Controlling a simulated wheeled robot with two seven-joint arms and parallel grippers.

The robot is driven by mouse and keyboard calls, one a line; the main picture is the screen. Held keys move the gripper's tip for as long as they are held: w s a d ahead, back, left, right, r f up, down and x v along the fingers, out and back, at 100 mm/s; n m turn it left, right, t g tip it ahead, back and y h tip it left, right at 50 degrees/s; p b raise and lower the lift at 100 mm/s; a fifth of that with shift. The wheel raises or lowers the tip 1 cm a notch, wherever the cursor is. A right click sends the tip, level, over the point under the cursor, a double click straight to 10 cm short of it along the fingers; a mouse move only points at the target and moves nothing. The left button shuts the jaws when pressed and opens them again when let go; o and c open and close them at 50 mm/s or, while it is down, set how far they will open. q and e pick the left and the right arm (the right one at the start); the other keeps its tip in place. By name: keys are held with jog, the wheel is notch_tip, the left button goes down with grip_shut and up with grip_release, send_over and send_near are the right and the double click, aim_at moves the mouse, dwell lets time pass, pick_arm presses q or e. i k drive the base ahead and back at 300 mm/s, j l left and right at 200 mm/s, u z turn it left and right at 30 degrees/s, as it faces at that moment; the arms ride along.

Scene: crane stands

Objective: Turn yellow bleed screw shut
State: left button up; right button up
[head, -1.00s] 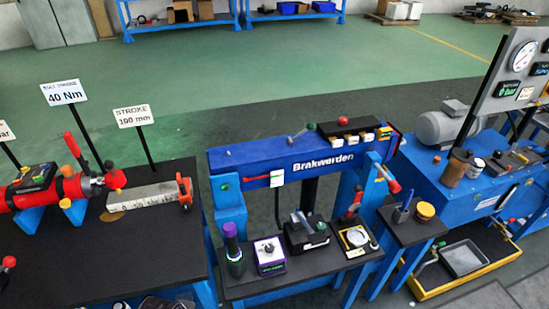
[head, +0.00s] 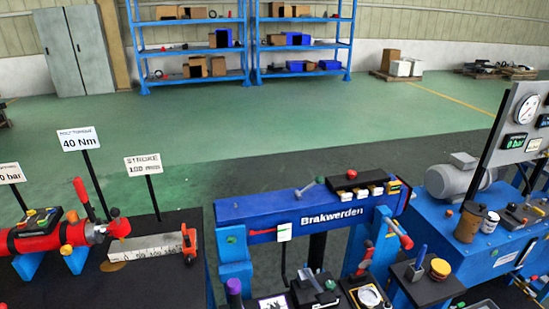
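I cannot tell for sure which part is the yellow bleed screw. A small yellow-orange knob (head: 66,249) sits low at the front of the red cylinder (head: 40,236) on the left bench. Its turn position is too small to read. A larger yellow round cap (head: 440,267) sits on a small black stand right of the blue Brakwerden press. Neither of my grippers shows in the head view.
The blue press frame (head: 285,212) stands in the middle, with tools on a black shelf below it. A steel ruler block (head: 150,247) lies beside the cylinder. A blue pump unit with a grey motor (head: 458,179) stands right. Green floor behind is open.

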aim_at(67, 249)
jog(key=u, duration=1.6)
